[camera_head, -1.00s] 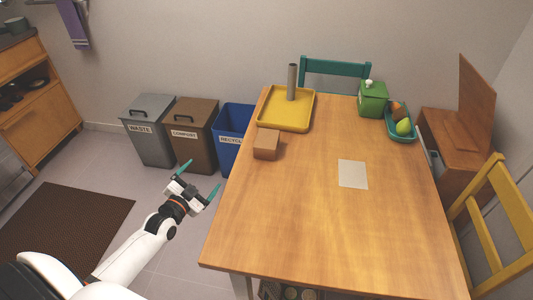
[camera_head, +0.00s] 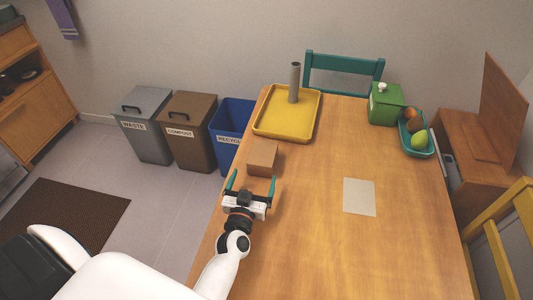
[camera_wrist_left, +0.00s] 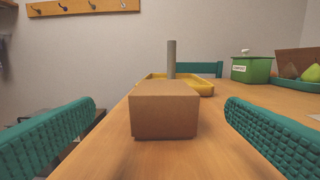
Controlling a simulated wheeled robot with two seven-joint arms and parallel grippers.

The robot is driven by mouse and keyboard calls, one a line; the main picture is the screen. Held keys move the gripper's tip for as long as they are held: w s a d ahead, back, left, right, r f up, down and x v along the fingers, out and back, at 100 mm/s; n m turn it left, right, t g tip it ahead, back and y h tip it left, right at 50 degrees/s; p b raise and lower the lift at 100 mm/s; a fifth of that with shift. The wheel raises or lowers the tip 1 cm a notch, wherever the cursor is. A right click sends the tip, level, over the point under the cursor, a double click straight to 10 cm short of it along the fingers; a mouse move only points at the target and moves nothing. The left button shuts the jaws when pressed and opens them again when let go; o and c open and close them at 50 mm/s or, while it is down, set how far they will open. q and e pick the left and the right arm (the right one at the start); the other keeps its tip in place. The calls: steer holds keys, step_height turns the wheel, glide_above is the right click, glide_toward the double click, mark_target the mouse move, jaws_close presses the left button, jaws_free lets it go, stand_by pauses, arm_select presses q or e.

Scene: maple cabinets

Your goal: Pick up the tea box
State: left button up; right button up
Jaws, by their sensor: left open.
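A plain brown box (camera_head: 262,157), which I take to be the tea box, sits on the left side of the wooden table; no label shows on it. In the left wrist view the box (camera_wrist_left: 164,110) is straight ahead, between the two teal fingers and a little beyond them. My left gripper (camera_head: 253,177) is open and empty, low over the table's left edge, with its fingers pointing at the near side of the box. The fingers look apart from the box. My right gripper is not in view.
A yellow tray (camera_head: 305,135) with a grey upright cylinder (camera_head: 294,84) is behind the box. A green canister (camera_head: 385,104) and a teal fruit bowl (camera_head: 418,152) stand at the back right. A pale sheet (camera_head: 359,197) lies mid-table. Bins (camera_head: 187,131) stand left of the table.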

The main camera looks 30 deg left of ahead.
mark_target(263, 152)
arm_select(q)
steer(key=x, duration=0.5)
steer(key=shift+w+r, duration=0.2)
steer(key=shift+w, duration=0.1)
steer(key=shift+w+a+f, duration=0.1)
steer(key=shift+w+a, duration=0.05)
steer(key=shift+w, duration=0.55)
steer(key=x, duration=0.4)
steer(key=shift+w+f, duration=0.15)
steer(key=shift+f, duration=0.05)
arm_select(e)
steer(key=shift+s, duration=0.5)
arm_select(q)
steer(key=shift+c, duration=0.2)
